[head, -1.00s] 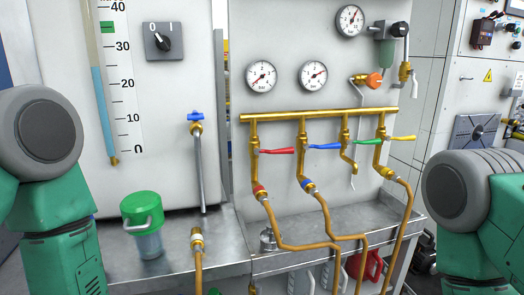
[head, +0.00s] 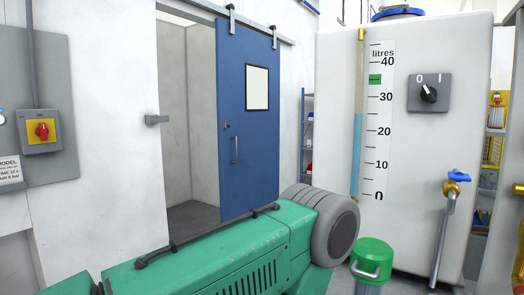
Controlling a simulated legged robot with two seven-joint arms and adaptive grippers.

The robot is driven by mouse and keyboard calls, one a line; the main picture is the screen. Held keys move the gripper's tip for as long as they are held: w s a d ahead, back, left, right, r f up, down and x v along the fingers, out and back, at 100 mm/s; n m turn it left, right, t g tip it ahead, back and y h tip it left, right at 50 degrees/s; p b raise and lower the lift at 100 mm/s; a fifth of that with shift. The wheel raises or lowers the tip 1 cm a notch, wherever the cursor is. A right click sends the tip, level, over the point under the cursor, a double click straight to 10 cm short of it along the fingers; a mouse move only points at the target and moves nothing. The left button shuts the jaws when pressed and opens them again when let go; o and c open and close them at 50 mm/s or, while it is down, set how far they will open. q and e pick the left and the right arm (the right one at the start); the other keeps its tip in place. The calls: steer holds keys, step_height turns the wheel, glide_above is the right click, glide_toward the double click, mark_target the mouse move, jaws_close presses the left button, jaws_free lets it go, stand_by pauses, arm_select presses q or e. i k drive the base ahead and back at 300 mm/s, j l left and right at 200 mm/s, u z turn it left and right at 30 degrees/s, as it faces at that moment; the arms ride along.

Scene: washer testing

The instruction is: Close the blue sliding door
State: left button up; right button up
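The blue sliding door (head: 247,160) hangs from an overhead rail (head: 260,30) by two hangers, in the back left of the head view. It has a small window (head: 258,88) and a vertical handle (head: 236,149) near its left edge. The door stands open, to the right of a doorway (head: 188,120) whose left part is uncovered. Its lower right part is hidden behind my green arm link. Neither of my grippers shows in the head view.
A white tank (head: 461,110) with a litre scale stands at the right, with a green-lidded container (head: 371,252) below it. A yellow and red switch box (head: 41,131) is on the left wall. A grey bracket (head: 157,119) sits by the doorway's left edge.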

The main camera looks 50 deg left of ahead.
mark_target(248, 61)
steer(key=u, duration=1.65)
steer(key=i+j+u, duration=0.5)
steer(key=i+u, duration=0.2)
steer(key=i+j+u, duration=0.1)
steer(key=i+u, duration=0.25)
steer(key=i+z, duration=0.3)
steer(key=i, duration=0.3)
steer(key=i+j+z, duration=0.3)
steer(key=i, duration=0.3)
steer(key=i+l+z, duration=0.3)
steer(key=i+z, duration=0.15)
steer(key=i, duration=0.2)
steer(key=i+z, duration=0.4)
steer(key=i, duration=0.3)
steer(key=i+j+z, duration=0.1)
steer(key=i+z, duration=0.35)
steer(key=i, duration=0.2)
